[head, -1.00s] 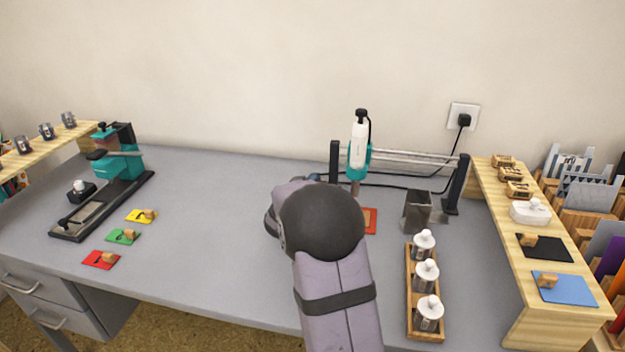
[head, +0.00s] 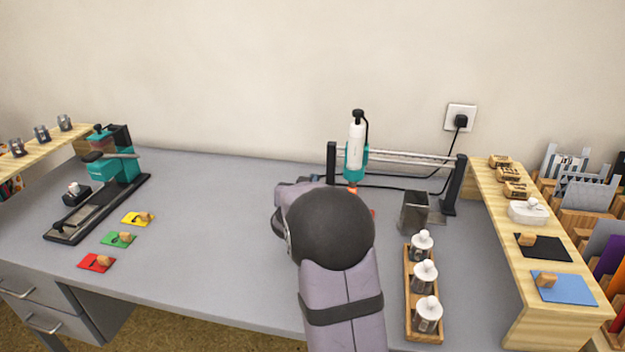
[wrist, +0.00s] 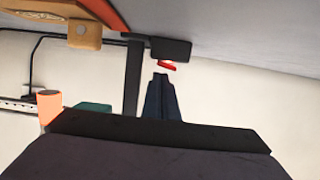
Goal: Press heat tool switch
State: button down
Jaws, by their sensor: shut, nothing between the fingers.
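The heat tool (head: 355,145), white and teal with a black top, hangs upright on a stand at the back of the desk. Its nozzle (head: 352,190) is orange, and the orange nozzle end also shows in the wrist view (wrist: 50,106). In the wrist view a black box (wrist: 172,49) carries a red switch (wrist: 167,66). My gripper (wrist: 161,77) is shut and empty, its dark tips just short of the red switch with a small gap in the picture. In the head view my arm hides the gripper and switch.
A wooden stamp (wrist: 85,34) lies close by in the wrist view. A metal holder (head: 414,212) and a wooden tray (head: 410,325) of white-topped bottles stand right of my arm. The stand's black post (head: 454,185) is behind.

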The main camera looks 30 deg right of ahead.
jog(key=s+a+r+p, duration=0.2)
jog(key=s+a+r, duration=0.3)
jog(key=s+a, duration=0.1)
jog(key=shift+s+a+r, duration=0.15)
jog(key=shift+s+r, duration=0.25)
jog(key=shift+s, duration=0.25)
